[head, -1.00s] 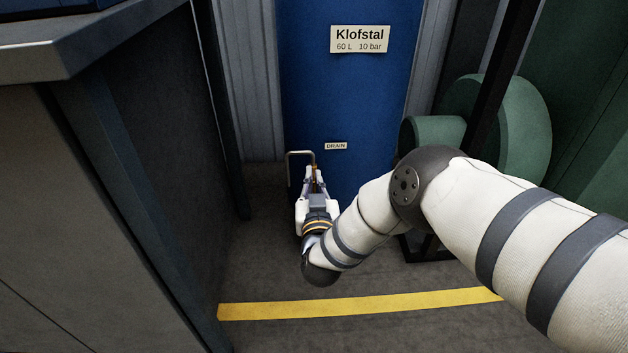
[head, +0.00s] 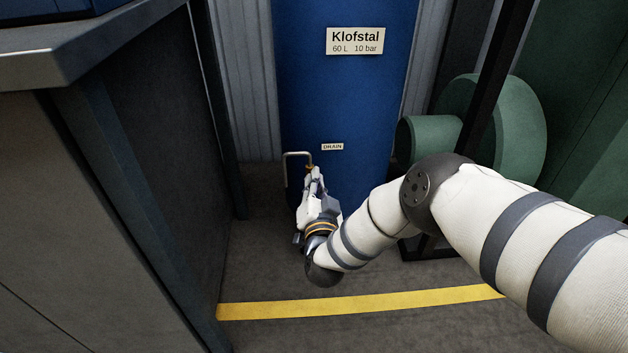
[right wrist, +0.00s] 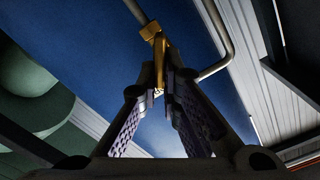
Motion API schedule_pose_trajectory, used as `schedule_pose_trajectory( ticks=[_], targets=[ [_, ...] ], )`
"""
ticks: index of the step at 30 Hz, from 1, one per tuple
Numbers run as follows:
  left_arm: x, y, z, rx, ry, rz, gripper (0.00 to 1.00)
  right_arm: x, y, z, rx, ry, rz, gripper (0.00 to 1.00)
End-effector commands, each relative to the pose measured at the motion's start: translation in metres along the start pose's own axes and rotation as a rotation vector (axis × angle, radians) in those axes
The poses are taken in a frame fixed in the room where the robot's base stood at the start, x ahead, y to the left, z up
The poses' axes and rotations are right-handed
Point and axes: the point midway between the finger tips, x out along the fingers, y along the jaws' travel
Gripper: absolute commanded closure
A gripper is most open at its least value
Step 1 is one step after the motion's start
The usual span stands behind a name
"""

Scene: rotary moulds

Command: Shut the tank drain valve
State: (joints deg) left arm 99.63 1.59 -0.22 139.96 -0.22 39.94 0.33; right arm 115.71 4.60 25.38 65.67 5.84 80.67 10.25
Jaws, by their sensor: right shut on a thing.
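The blue tank (head: 345,95) stands upright against the wall, with a small DRAIN label (head: 332,147) low on it. Below the label is the brass drain valve (head: 309,167), mostly hidden behind my right gripper (head: 314,176) in the head view. In the right wrist view the brass valve body (right wrist: 149,30) sits on a bent grey pipe. Its brass lever (right wrist: 159,62) points down between the fingertips of my right gripper (right wrist: 160,88), which is shut on it. My left gripper is not in view.
A grey bench or cabinet (head: 150,130) stands close on the left. Green round machinery (head: 510,125) and a dark post are to the right of the tank. The floor in front, with a yellow line (head: 360,303), is clear.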

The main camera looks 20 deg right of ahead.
Motion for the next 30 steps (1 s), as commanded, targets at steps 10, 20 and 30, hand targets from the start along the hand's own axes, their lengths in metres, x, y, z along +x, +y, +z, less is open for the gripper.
schedule_pose_trajectory(
  ticks=[10,20,30],
  targets=[
    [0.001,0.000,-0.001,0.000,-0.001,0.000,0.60,-0.001,0.008,0.003,0.327,-0.004,0.003,1.00],
    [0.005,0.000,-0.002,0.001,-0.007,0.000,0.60,-0.001,0.013,0.006,0.636,-0.004,0.004,1.00],
    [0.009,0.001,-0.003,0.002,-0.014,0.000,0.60,-0.001,0.016,0.010,0.889,-0.004,0.004,1.00]
  ],
)
